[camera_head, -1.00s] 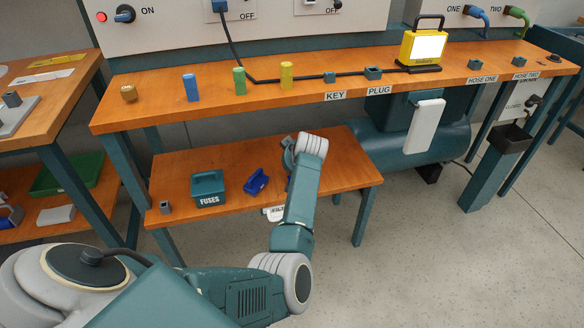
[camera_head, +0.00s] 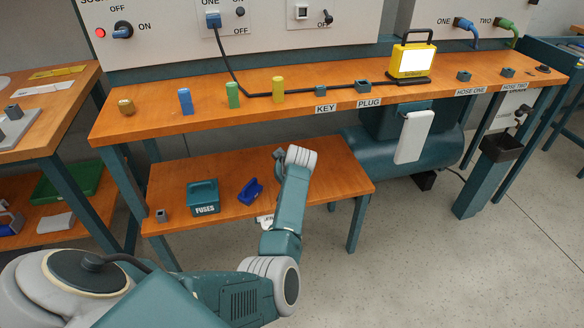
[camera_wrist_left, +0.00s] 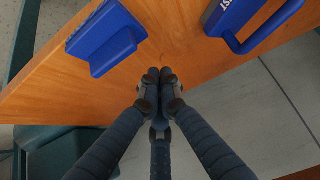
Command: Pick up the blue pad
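A blue pad-like piece with a raised grip (camera_head: 250,191) lies on the low wooden bench, right of the teal FUSES box. The left wrist view shows a blue block with a raised grip (camera_wrist_left: 104,38) at upper left and a blue handled piece with partly cut-off lettering (camera_wrist_left: 250,22) at upper right. I cannot tell for certain which of these is the pad. My left gripper (camera_wrist_left: 160,76) is above the bench near its edge, between and below the two blue pieces in the picture. Its fingertips are together, with nothing visible between them. My right gripper is out of view.
The teal FUSES box (camera_head: 203,198) and a small grey socket (camera_head: 161,216) stand on the low bench (camera_head: 170,182). The upper bench (camera_head: 150,125) overhangs behind, carrying blue, green and yellow cylinders. Open floor (camera_head: 420,270) lies to the right.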

